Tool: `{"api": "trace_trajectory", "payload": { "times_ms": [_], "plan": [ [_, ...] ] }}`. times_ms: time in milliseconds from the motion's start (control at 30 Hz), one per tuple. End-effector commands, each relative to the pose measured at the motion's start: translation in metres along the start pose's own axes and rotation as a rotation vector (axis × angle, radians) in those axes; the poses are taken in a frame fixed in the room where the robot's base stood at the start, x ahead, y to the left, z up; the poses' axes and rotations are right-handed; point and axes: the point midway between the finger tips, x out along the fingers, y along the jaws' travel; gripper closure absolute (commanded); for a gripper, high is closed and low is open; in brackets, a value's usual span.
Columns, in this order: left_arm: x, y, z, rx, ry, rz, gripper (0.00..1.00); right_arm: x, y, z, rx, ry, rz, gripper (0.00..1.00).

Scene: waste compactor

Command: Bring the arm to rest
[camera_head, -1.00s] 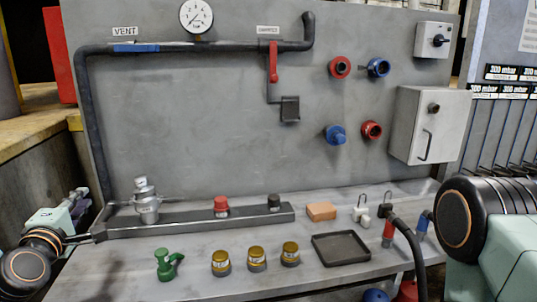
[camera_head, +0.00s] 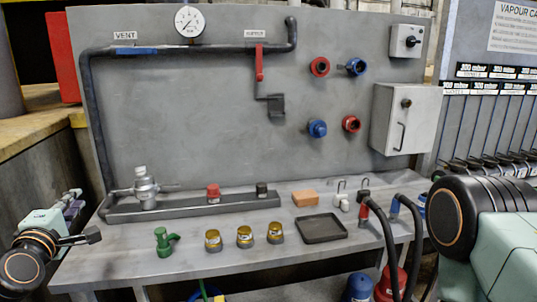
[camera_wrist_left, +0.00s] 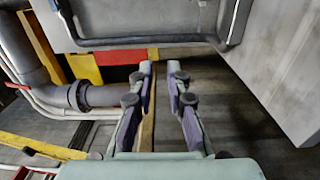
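My left arm comes in at the lower left of the head view, beside the left end of the bench. Its gripper (camera_head: 76,200) is small there, with purplish fingers clear of the things on the bench. In the left wrist view the two fingers of this gripper (camera_wrist_left: 160,72) stand apart with nothing between them. Part of my right arm shows at the lower right of the head view. Its gripper is out of view.
The grey bench (camera_head: 190,262) carries a metal valve fitting (camera_head: 146,190), a green fitting (camera_head: 165,242), several brass-topped pieces, an orange block (camera_head: 304,198) and a black tray (camera_head: 322,229). Hoses (camera_head: 388,245) hang at its right. The left wrist view shows a pipe (camera_wrist_left: 65,95) and a grey panel (camera_wrist_left: 285,60).

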Motion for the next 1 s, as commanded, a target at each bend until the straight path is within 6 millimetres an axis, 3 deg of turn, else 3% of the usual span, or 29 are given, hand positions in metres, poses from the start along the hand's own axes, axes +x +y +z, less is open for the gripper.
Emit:
{"api": "trace_trajectory", "payload": {
  "times_ms": [200,333,567,767,1000],
  "plan": [
    [-0.002,-0.017,0.009,0.174,-0.034,-0.073,0.84,0.0,0.0,0.0,-0.001,0.001,0.0,1.0],
    [-0.01,-0.036,0.027,0.301,-0.095,-0.148,0.84,0.001,0.0,0.0,-0.001,0.0,0.0,1.0],
    [-0.047,-0.112,0.071,0.584,-0.283,-0.334,0.84,0.014,0.0,0.0,0.0,0.001,0.0,1.0],
    [-0.114,-0.211,0.108,0.854,-0.529,-0.537,0.84,0.032,0.0,0.0,-0.001,0.001,0.0,1.0],
    [-0.224,-0.325,0.127,1.12,-0.865,-0.773,0.84,0.056,0.0,0.0,0.0,0.0,0.0,1.0]
  ]
}}
